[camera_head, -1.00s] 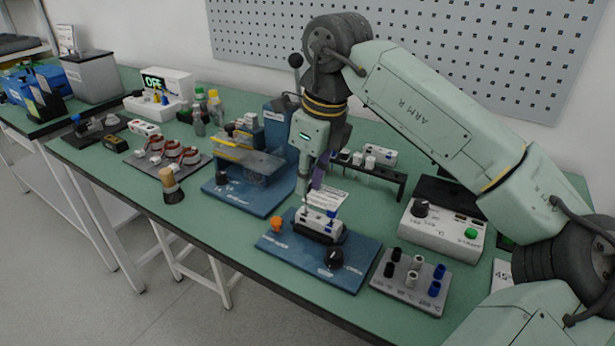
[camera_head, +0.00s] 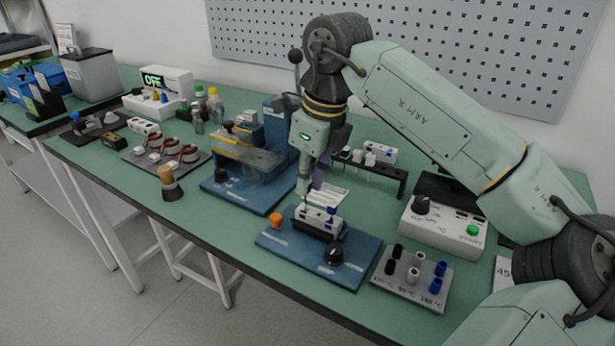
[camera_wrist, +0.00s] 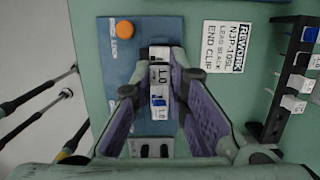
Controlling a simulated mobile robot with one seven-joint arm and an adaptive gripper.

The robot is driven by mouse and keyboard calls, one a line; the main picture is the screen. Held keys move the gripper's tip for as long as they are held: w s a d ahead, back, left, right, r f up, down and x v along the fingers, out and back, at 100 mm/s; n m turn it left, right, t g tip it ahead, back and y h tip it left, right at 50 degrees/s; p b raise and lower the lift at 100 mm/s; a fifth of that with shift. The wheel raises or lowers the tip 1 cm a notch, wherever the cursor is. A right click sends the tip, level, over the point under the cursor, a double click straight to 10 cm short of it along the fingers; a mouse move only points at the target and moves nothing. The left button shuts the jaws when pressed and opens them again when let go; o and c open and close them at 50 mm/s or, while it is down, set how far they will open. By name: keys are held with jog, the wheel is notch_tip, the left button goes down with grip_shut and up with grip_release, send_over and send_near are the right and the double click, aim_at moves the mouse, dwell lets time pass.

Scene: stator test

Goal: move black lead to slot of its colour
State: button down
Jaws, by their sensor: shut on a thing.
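The white terminal block (camera_head: 318,222) sits on a black base on the blue test plate (camera_head: 262,243). It also shows in the wrist view (camera_wrist: 159,112), with "L0" marks and a blue lead (camera_wrist: 158,101) in it. My gripper (camera_wrist: 165,68) points down at the far-left part of this block, its purple-padded fingers to either side. In the head view my gripper (camera_head: 303,201) is low over the block's left end. A small dark piece at its tips appears to be the black lead; the fingers hide most of it, and whether it is seated in the block cannot be told.
A grey stand (camera_head: 405,292) with black, white and blue posts is at front right. A control box (camera_head: 440,232) and a black rack (camera_head: 385,174) are behind. An orange knob (camera_head: 275,220) and black knob (camera_head: 333,254) flank the block. A blue press (camera_head: 238,190) stands left.

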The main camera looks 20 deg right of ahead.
jog(key=shift+f, duration=0.1)
dwell(0.3)
jog(key=shift+f+b, duration=0.5)
jog(key=shift+f, duration=0.05)
jog(key=shift+f, duration=0.15)
jog(key=shift+f+b, duration=0.45)
jog(key=shift+b, duration=0.05)
jog(key=c, duration=1.5)
grip_release()
jog(key=shift+r, duration=0.1)
jog(key=v, duration=1.1)
jog(key=shift+r, duration=0.4)
